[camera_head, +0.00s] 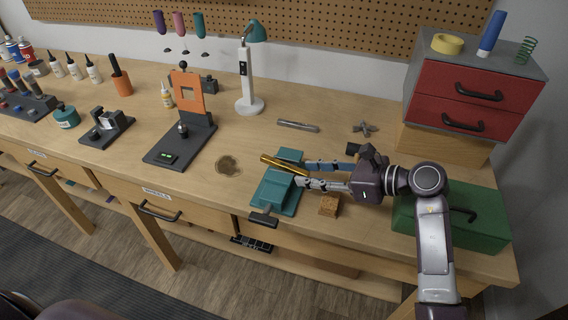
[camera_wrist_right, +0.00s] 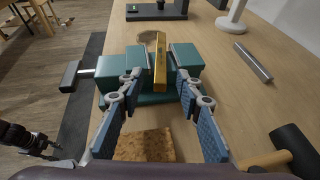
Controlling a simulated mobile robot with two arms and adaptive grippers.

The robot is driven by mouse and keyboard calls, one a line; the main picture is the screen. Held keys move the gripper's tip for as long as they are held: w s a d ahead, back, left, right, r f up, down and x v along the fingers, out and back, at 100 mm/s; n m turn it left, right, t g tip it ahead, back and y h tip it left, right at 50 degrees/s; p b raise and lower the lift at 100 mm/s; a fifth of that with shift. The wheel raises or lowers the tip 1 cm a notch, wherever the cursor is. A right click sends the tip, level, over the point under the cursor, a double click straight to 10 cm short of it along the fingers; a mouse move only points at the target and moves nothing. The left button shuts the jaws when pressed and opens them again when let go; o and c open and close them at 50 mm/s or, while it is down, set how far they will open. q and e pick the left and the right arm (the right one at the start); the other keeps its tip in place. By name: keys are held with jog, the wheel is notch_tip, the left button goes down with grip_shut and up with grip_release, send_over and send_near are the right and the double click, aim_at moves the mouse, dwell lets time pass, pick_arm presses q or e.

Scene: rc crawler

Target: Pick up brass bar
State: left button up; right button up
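The brass bar (camera_head: 283,164) is a shiny gold bar lying at the teal vise (camera_head: 270,192); in the wrist view the bar (camera_wrist_right: 160,62) sits between the vise's jaw blocks. My right gripper (camera_head: 303,174) reaches in from the right at the vise. In the wrist view the right gripper (camera_wrist_right: 160,92) is open, its fingers apart on either side of the bar's near end with gaps visible. A dark jointed part at the left of the wrist view looks like my left gripper (camera_wrist_right: 38,142); its finger state is unclear.
A wooden block (camera_head: 329,205) stands just in front of the right gripper. A green toolbox (camera_head: 470,222) and red drawers (camera_head: 470,95) are at the right. A metal rod (camera_head: 298,126) lies behind the vise. A black-headed mallet (camera_wrist_right: 296,150) is right of the gripper.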

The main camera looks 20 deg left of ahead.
jog(key=shift+d, duration=0.1)
jog(key=shift+c, duration=0.6)
grip_shut()
jog(key=shift+r, duration=0.1)
